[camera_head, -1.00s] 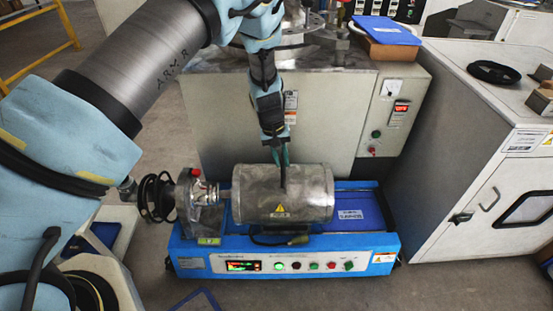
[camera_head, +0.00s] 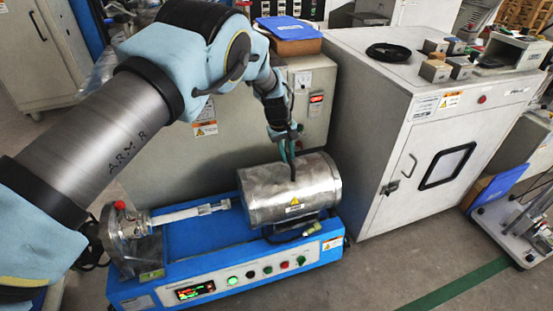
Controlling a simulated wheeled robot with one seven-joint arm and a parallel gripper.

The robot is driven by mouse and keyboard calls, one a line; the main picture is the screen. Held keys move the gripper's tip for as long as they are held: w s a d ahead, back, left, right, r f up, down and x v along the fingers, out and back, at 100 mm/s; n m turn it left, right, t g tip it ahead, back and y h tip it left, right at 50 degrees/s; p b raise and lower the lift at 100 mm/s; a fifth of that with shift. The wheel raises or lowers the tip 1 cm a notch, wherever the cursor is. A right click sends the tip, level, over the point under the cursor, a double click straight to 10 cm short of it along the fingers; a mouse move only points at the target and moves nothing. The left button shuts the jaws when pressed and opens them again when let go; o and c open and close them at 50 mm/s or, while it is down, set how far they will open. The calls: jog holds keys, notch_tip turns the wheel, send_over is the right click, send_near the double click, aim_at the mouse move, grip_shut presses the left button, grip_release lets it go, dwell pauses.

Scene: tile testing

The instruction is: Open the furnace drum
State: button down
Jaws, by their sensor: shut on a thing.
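The furnace drum (camera_head: 265,198) is a silver metal cylinder lying on its side on the right part of a blue bench machine (camera_head: 190,262). Its left end stands apart from the end fixture (camera_head: 128,238) at the machine's left. A pale rod (camera_head: 185,214) reaches from the fixture towards the drum, across the open gap. My gripper (camera_head: 292,166) comes down on the drum's top from behind. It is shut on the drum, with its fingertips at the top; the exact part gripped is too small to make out.
A grey cabinet (camera_head: 365,190) with a windowed door stands close on the right, small blocks and a black ring on top. A beige control box (camera_head: 300,100) stands behind the machine. Free floor lies at the front right.

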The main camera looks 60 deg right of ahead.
jog(key=shift+s+d, duration=0.25)
jog(key=c, duration=0.8)
grip_release()
jog(key=shift+r, duration=0.1)
notch_tip(320, 180, up, 10)
jog(key=w+a, duration=0.1)
jog(key=shift+w+a+r, duration=0.2)
jog(key=shift+a+r, duration=0.05)
jog(key=shift+a, duration=0.1)
jog(key=shift+w, duration=0.1)
